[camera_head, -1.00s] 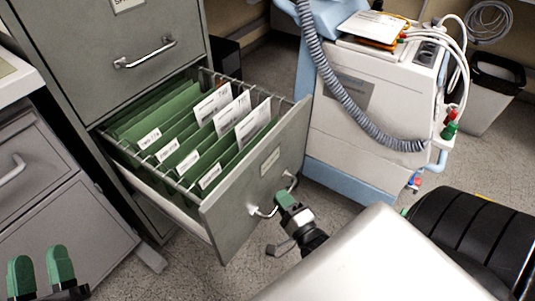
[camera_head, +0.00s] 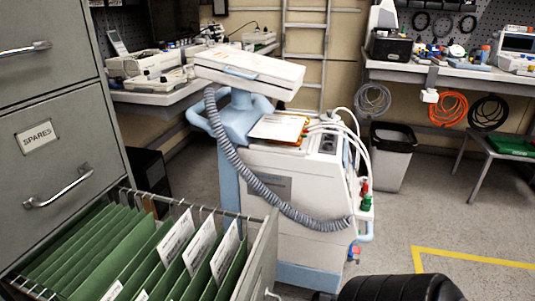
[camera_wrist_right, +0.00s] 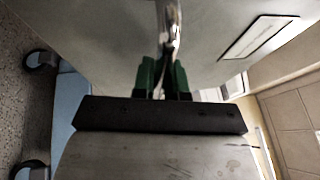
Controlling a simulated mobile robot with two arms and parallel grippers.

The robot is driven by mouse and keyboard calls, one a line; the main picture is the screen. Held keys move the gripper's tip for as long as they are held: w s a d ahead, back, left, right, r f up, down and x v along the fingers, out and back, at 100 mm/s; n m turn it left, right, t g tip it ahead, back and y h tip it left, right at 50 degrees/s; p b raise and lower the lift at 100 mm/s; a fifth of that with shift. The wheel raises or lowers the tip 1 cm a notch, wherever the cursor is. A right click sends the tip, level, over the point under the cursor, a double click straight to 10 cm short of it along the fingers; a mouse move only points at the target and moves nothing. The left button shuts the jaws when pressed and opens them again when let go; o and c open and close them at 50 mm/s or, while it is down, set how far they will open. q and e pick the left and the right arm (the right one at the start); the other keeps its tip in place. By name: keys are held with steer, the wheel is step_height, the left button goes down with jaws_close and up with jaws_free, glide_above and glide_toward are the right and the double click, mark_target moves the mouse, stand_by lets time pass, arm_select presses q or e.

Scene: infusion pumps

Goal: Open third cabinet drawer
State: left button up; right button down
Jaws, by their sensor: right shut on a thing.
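The grey metal cabinet (camera_head: 60,135) stands at the left in the head view. Its open drawer (camera_head: 262,258) juts out at the lower left, with green hanging folders (camera_head: 95,240) and white labels inside. A closed drawer above it has a bar handle (camera_head: 60,192) and a SPARES label. In the right wrist view my right gripper's green fingers (camera_wrist_right: 163,75) are shut on the shiny bar handle (camera_wrist_right: 169,28) of the open drawer's front (camera_wrist_right: 110,40). The head view cuts off the drawer's lower part. My left gripper is out of view.
A white and blue medical cart (camera_head: 290,190) with a grey corrugated hose stands just beyond the drawer. A grey bin (camera_head: 388,160) and a workbench (camera_head: 440,75) are behind it. Floor (camera_head: 440,215) is clear at the right, around a yellow line.

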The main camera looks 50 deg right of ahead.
steer(key=shift+f, duration=0.1)
steer(key=c, duration=1.2)
jaws_free()
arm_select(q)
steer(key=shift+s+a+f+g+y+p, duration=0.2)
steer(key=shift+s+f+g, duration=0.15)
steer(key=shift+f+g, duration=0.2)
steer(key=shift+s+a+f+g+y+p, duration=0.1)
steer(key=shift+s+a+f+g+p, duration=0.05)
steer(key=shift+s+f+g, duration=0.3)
arm_select(e)
steer(key=s, duration=0.3)
steer(key=s+f, duration=0.1)
steer(key=s, duration=0.6)
steer(key=shift+s+a+f, duration=0.25)
steer(key=shift+s+f, duration=0.15)
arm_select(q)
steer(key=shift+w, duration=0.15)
